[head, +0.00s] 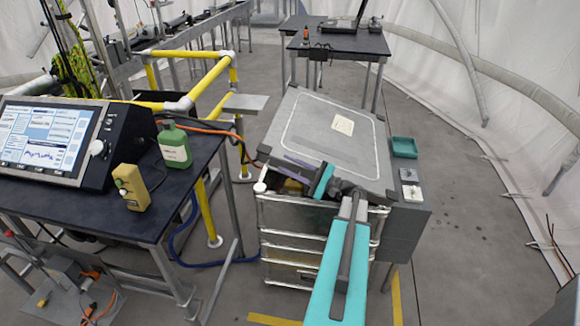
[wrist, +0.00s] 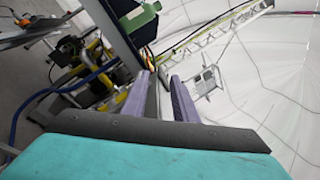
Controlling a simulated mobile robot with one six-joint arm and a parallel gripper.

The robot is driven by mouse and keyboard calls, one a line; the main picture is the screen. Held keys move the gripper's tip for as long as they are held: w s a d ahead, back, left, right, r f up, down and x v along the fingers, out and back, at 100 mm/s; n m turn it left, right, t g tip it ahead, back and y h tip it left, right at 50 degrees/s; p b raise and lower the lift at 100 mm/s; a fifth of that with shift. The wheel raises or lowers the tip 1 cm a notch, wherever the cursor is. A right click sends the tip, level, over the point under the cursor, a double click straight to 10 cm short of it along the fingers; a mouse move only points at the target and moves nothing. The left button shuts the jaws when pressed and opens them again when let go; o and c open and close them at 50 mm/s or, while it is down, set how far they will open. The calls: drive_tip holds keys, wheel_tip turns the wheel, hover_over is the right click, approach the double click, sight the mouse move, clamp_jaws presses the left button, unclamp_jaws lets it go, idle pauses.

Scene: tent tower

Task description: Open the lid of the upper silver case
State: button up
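The upper silver case (head: 315,212) tops a stack of silver cases in the middle of the head view. Its grey lid (head: 310,117), with a pale outline and a cream label, is partly raised. A dark gap with something brownish inside shows under its front edge. My gripper (head: 298,164) reaches in from the front right, its purple fingers at the lid's front edge and pointing left. I cannot tell whether they touch the lid. In the wrist view my gripper (wrist: 168,90) has its fingers apart with nothing between them. The case is not visible there.
A dark desk (head: 75,212) on the left holds a monitor unit (head: 50,140), a green bottle (head: 174,146) and a yellow device (head: 131,187). A teal tray (head: 404,147) lies right of the lid. Yellow railing (head: 213,77) stands behind. Floor at right is clear.

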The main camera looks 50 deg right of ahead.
idle(0.3)
drive_tip(key=b+v, duration=0.3)
drive_tip(key=v, duration=1.1)
drive_tip(key=shift+b, duration=0.4)
